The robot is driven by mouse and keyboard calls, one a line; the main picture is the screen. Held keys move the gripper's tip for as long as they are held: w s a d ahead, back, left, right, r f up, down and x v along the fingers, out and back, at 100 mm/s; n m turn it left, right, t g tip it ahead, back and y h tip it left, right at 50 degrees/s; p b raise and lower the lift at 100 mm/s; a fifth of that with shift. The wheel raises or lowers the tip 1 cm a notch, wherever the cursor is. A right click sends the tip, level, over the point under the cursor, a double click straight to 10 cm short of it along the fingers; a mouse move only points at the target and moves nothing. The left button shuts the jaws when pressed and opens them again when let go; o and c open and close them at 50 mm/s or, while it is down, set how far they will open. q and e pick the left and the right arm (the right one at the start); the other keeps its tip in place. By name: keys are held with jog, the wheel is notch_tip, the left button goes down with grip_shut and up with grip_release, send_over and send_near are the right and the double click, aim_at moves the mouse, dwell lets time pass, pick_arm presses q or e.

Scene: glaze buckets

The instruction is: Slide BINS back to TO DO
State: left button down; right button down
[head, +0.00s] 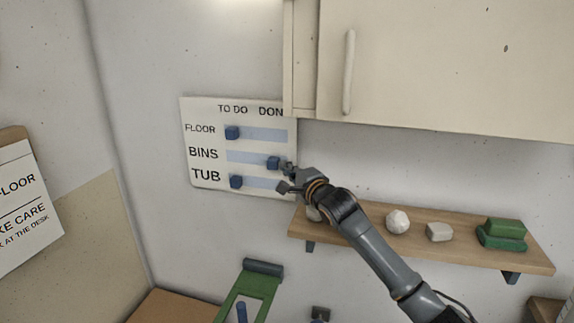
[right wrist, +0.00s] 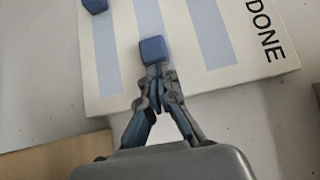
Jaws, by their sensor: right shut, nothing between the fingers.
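The white chore board (head: 208,137) hangs on the wall with rows FLOOR, BINS and TUB and columns TO DO and DONE. The blue BINS slider (head: 273,162) is at the right, DONE side of its strip. The FLOOR slider (head: 232,132) and TUB slider (head: 236,182) are at the TO DO side. My right gripper (head: 286,176) is shut and empty, just right of the BINS slider. In the right wrist view my right gripper's fingertips (right wrist: 158,72) are close against the BINS slider (right wrist: 154,49); whether they touch is unclear. My left gripper is not in view.
A wooden shelf (head: 345,238) to the right holds pale lumps and green blocks (head: 501,234). A cream cupboard (head: 440,70) overhangs above right, its edge covering part of the DONE heading. Wall left of the board is clear.

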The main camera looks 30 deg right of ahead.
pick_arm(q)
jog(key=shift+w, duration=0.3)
pick_arm(e)
jog(key=shift+w+f, duration=0.1)
jog(key=w+a, duration=0.2)
jog(key=w, duration=0.1)
jog(key=w+a, duration=0.6)
jog(key=shift+w+a, duration=0.1)
jog(key=shift+w, duration=0.15)
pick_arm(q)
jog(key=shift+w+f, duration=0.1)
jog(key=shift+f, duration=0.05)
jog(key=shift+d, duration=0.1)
